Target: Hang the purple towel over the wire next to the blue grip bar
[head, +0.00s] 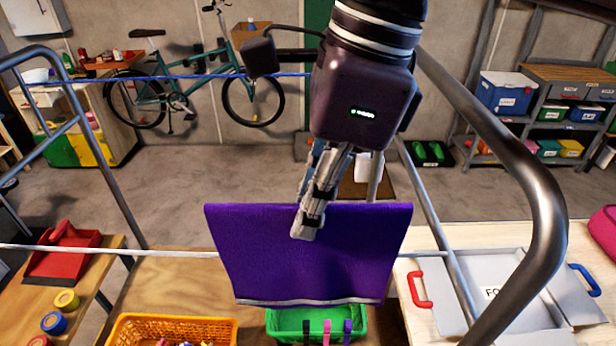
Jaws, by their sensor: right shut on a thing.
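The purple towel (265,260) hangs as a flat sheet from my right gripper (306,228), which is shut on its upper edge near the middle. A pale wire (120,251) runs across the picture and passes out of sight at the towel; the towel's top edge shows above the wire's line. I cannot tell whether the towel touches the wire. A blue line (190,76) crosses further back, partly hidden by my right arm. A blue grip bar (584,279) shows at the far right on a pale box. My left gripper is not in view.
Metal rack tubes (545,215) stand right and left of the towel. Below are an orange basket (172,328), a green basket (285,322), a red dustpan (62,258) and a pale box (490,272) with a red grip (417,289). Open floor lies behind.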

